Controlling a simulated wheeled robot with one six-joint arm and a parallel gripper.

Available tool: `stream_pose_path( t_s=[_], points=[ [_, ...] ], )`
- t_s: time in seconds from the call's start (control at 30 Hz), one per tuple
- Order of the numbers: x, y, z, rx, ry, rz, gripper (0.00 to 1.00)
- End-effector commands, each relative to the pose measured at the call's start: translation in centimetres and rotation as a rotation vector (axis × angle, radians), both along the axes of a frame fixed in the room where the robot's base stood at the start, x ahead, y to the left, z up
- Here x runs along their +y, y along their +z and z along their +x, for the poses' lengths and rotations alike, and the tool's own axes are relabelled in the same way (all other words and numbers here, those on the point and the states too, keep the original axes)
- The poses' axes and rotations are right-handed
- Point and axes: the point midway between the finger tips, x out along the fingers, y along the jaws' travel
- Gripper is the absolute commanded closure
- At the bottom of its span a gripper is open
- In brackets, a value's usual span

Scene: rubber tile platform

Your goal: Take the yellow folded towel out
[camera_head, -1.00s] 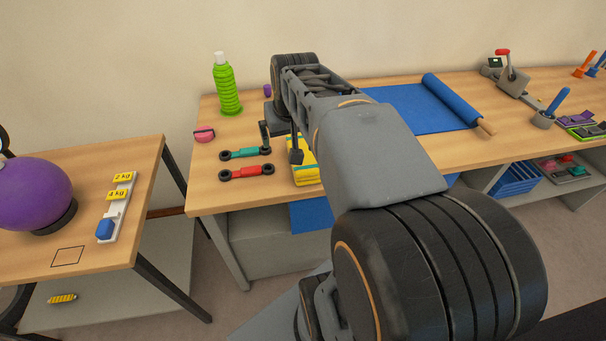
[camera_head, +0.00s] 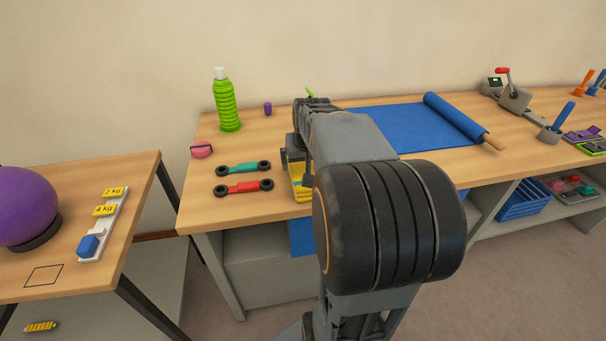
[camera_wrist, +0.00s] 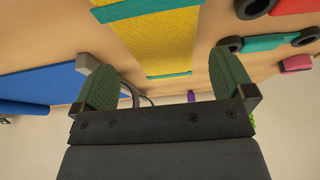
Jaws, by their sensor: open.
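The yellow folded towel (camera_wrist: 160,42) has teal bands across it and lies on the wooden table. In the head view its near end (camera_head: 299,188) shows near the table's front edge, with the rest hidden behind my arm. In the wrist view my gripper (camera_wrist: 160,68) is open and empty, its two green-padded fingers apart. The towel shows beyond and between the fingers. I cannot tell whether either finger touches it.
A red-and-black bar (camera_head: 243,187) and a teal-and-black bar (camera_head: 243,168) lie left of the towel. A blue mat (camera_head: 400,128) lies to the right, partly rolled.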

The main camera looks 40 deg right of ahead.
Motion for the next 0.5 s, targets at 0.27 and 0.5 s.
stream_pose_path(
  t_s=[0.27,0.5],
  points=[
    [-0.5,-3.7,1.0,0.003,0.0,0.003,0.0],
    [-0.7,-4.6,1.4,0.001,0.001,0.0,0.0]
  ],
)
